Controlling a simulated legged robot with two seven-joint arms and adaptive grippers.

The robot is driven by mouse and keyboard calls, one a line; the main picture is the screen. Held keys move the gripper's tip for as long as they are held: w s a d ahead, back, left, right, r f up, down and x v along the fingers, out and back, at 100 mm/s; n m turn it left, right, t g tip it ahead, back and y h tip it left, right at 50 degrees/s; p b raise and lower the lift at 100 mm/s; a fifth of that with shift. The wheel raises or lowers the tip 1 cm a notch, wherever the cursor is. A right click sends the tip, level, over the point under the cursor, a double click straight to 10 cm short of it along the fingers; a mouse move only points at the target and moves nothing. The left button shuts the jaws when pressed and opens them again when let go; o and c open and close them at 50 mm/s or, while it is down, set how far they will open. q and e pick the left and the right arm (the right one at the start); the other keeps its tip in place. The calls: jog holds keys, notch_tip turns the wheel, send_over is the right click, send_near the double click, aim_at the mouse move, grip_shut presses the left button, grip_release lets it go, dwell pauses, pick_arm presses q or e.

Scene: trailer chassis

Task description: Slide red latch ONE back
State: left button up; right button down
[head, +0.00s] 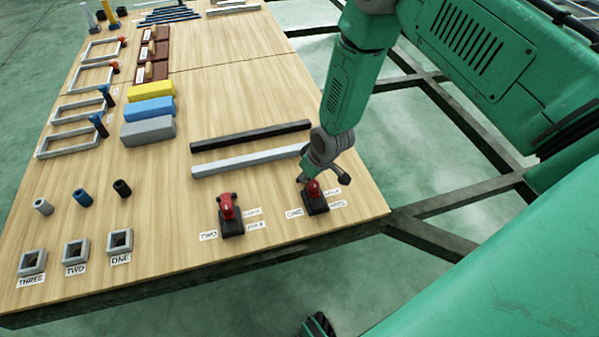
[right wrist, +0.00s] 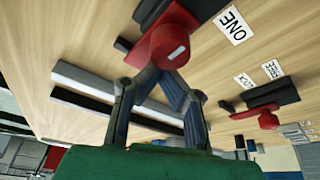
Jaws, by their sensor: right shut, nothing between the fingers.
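Red latch ONE (head: 314,190) stands on a dark base at the board's front right corner, beside a label reading ONE (head: 294,213). My right gripper (head: 322,178) is right at this latch from above and partly covers it. In the right wrist view the red latch (right wrist: 168,45) lies just beyond my right gripper's fingertips (right wrist: 162,78). The fingers are shut with nothing between them. They look close against the red part, but I cannot tell whether they touch it. Red latch TWO (head: 228,206) stands to the left and also shows in the right wrist view (right wrist: 266,119).
A grey bar (head: 245,163) and a black bar (head: 250,136) lie behind the latches. Square sockets (head: 75,251) and short cylinders (head: 83,198) stand at the left. Coloured blocks (head: 150,108) and grey frames (head: 70,143) lie farther back. The board's front edge is close to latch ONE.

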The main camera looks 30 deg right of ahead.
aim_at(310, 196)
jog(key=shift+d+f, duration=0.1)
jog(key=shift+d, duration=0.15)
jog(key=shift+a, duration=0.2)
jog(key=s, duration=0.1)
jog(key=s+a+p, duration=0.1)
jog(key=s, duration=0.1)
jog(key=s+p, duration=0.1)
jog(key=shift+s+a+r, duration=0.25)
jog(key=shift+a+r, duration=0.05)
pick_arm(q)
jog(key=shift+d+r, duration=0.15)
jog(key=shift+r, duration=1.1)
pick_arm(e)
jog(key=shift+s+d+f, duration=0.15)
jog(key=shift+d+f, duration=0.15)
